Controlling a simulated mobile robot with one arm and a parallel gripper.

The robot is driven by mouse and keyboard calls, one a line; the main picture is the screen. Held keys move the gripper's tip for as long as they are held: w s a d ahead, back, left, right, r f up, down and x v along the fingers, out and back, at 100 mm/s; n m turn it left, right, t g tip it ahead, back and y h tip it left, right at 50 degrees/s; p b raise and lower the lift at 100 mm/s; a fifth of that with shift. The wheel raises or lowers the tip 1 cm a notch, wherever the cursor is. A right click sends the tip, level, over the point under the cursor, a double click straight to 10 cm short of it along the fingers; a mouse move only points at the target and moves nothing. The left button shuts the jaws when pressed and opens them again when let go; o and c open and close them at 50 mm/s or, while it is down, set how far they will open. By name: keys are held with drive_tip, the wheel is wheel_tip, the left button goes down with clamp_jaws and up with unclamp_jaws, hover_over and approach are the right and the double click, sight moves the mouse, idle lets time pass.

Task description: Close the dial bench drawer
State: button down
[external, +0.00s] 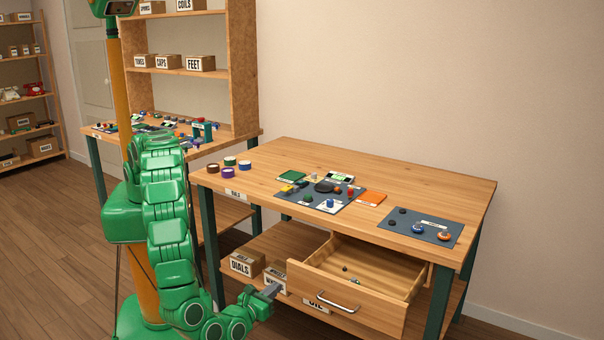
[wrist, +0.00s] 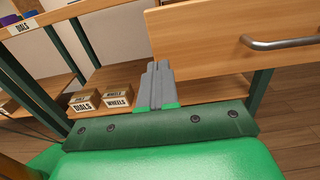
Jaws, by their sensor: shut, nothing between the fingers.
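The dial bench drawer (external: 345,308) is pulled out from under the right part of the bench (external: 417,185). Its wooden front carries a metal bar handle (external: 338,303), and a few small parts lie inside. In the wrist view the drawer front (wrist: 215,40) fills the upper right, with the handle (wrist: 280,42) at the right edge. My gripper (external: 272,290) is shut and empty, low and just left of the drawer front in the external view. In the wrist view the closed fingers (wrist: 158,68) reach up to the front's lower left corner; I cannot tell whether they touch it.
Boxes labelled DIALS (external: 246,264) and WHEELS (wrist: 117,98) stand on the lower shelf behind my gripper. Mats and small parts cover part of the bench top, with tape rolls (external: 229,161) at its left end. Green bench legs (external: 437,300) flank the drawer. Floor in front is clear.

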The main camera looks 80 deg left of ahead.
sight(325, 244)
drive_tip(key=shift+x, duration=2.6)
drive_tip(key=x, duration=2.4)
drive_tip(key=shift+w+a, duration=0.25)
drive_tip(key=shift+a, duration=0.05)
